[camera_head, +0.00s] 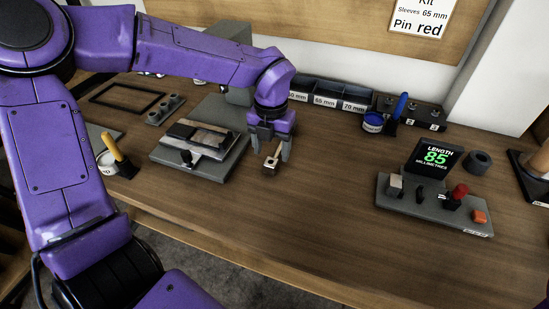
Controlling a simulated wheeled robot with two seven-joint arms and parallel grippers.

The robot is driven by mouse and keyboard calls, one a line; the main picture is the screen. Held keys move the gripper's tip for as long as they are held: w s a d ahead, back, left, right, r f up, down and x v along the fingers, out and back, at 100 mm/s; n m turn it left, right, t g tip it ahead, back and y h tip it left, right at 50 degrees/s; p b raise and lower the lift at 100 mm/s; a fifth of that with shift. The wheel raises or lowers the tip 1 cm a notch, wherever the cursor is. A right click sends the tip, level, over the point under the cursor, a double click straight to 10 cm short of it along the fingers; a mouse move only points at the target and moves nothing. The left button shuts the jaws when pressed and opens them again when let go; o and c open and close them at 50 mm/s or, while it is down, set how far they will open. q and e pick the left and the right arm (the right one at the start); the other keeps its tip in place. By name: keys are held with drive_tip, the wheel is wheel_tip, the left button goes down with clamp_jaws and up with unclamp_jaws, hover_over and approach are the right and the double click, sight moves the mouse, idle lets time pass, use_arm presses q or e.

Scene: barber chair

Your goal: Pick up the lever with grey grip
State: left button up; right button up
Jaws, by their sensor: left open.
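My left gripper (270,152) comes down from above with its fingers open and pointing at the table. A small part (269,168) with a dark block end and a light tan upper piece lies between and just in front of the fingertips. It may be the lever, but its grip is too small and partly hidden to be sure of the colour. I cannot tell whether the fingers touch it. My right gripper is not in view.
A grey fixture (176,168) stands left of the gripper. Labelled bins (325,101) and a blue-handled tool in a pot (373,122) stand behind. The front middle of the table (320,225) is clear.

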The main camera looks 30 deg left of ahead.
sight(273, 158)
use_arm(q)
wheel_tip(273, 158, down, 4)
drive_tip(key=shift+w+r, duration=0.1)
drive_tip(key=shift+w, duration=0.05)
clamp_jaws()
drive_tip(key=shift+r, duration=0.1)
